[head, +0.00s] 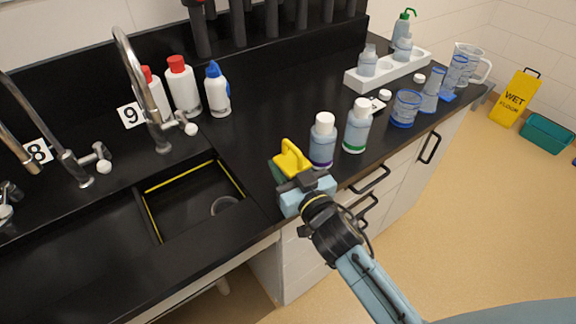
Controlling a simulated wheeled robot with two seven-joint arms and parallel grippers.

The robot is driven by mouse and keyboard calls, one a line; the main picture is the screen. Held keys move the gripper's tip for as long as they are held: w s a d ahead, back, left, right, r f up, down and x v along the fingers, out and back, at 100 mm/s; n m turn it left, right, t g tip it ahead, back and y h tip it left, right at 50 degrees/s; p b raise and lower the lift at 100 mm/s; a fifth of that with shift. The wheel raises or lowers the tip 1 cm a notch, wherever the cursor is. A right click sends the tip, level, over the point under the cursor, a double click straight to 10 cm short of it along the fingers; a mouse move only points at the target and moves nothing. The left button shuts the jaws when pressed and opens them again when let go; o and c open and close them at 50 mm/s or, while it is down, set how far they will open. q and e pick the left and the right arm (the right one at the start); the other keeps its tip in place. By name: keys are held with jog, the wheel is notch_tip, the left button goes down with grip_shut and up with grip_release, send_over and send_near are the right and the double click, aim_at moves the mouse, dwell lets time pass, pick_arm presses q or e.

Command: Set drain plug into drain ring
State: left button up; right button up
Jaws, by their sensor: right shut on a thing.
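The drain ring (226,205) is a pale grey circle low in the dark sink basin (190,202), partly hidden by the basin's near right edge. My right gripper (297,185) is over the counter just right of the sink, shut on what I take to be the drain plug. A yellow piece with a raised handle (290,158) and a dark green part shows at its jaws. The jaws hide its lower part, so I cannot tell its full shape or whether it touches the counter. The held thing is apart from the ring. My left gripper is not in view.
Two white-capped bottles (323,140) (357,125) stand close right of my gripper. Tap 9 (150,90) rises behind the sink, with red- and blue-capped bottles (183,85) beside it. Blue-tinted glassware (405,108) and a white rack (388,70) stand farther right.

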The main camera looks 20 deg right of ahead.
jog(key=shift+r, duration=0.1)
jog(key=o, duration=1.1)
jog(key=shift+f, duration=0.25)
jog(key=shift+o, duration=0.2)
jog(key=s+d, duration=0.2)
jog(key=s, duration=1.1)
jog(key=shift+d+r+b, duration=0.15)
jog(key=shift+b, duration=0.2)
jog(key=shift+s, duration=0.1)
